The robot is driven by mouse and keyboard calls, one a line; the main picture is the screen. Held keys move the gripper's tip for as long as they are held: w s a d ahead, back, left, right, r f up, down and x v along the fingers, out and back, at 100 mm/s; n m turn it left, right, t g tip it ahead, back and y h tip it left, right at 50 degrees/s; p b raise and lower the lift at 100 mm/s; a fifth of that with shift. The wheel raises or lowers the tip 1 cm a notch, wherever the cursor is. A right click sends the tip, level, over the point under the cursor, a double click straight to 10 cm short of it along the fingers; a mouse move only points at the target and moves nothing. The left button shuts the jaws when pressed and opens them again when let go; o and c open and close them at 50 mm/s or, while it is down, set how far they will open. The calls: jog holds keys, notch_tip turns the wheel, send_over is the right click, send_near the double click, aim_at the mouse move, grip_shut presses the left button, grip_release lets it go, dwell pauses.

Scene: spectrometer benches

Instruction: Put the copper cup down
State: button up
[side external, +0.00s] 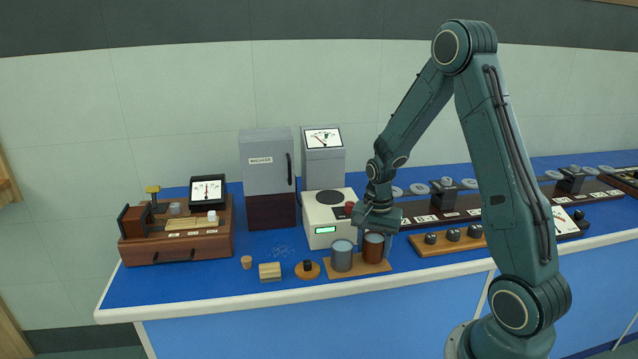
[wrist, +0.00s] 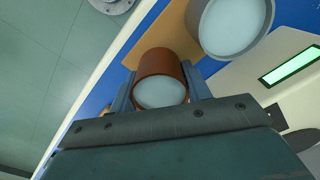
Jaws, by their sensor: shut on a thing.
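The copper cup (side external: 374,248) is a reddish-brown cylinder at the right end of a small wooden board (side external: 344,271) on the blue bench. My gripper (side external: 376,240) points down and is shut on the cup, with one finger on each side. In the wrist view the copper cup (wrist: 161,80) sits between the two fingers (wrist: 161,92), and a pale surface shows inside its rim. The cup looks upright. Its base is at or very near the board; I cannot tell whether it touches.
A grey cup (side external: 342,256) stands close on the left of the board. A white instrument with a green display (side external: 328,222) is just behind. Knobs on a wooden strip (side external: 450,238) lie to the right. A round wooden piece with a black knob (side external: 307,269) is left. The bench's front edge is near.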

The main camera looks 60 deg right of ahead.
aim_at(375, 237)
jog(key=shift+f, duration=0.4)
jog(key=shift+f, duration=0.1)
jog(key=o, duration=1.1)
notch_tip(375, 237, up, 12)
jog(key=shift+f, duration=0.1)
jog(key=shift+r, duration=0.25)
dwell(0.4)
